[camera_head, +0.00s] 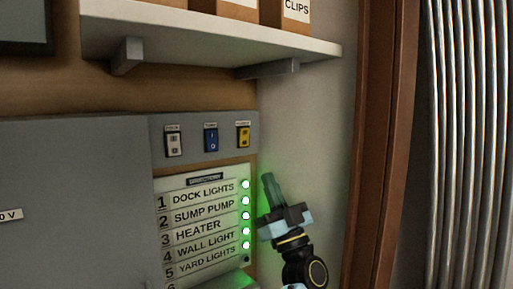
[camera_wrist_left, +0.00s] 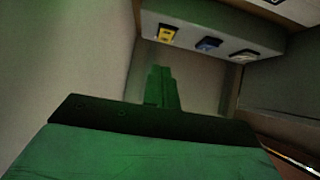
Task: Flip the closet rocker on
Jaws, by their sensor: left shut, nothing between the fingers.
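Three rocker switches sit in a row on a grey strip: a white one (camera_head: 173,141), a blue one (camera_head: 211,138) and a yellow one (camera_head: 243,135). Each has a small label above it, too small to read, so I cannot tell which is the closet rocker. My left gripper (camera_head: 268,181) is shut and empty, pointing up, below and to the right of the yellow rocker and apart from it. In the left wrist view the shut fingers (camera_wrist_left: 161,84) point toward the strip, with the yellow (camera_wrist_left: 167,34), blue (camera_wrist_left: 208,44) and white (camera_wrist_left: 244,55) rockers beyond. My right gripper is out of view.
A directory panel (camera_head: 190,183) with several lit green lamps is below the rockers. A grey cabinet front (camera_head: 75,170) is at left. A shelf (camera_head: 200,38) with boxes overhangs above. A brown post (camera_head: 378,150) and vertical pipes (camera_head: 465,150) stand at right.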

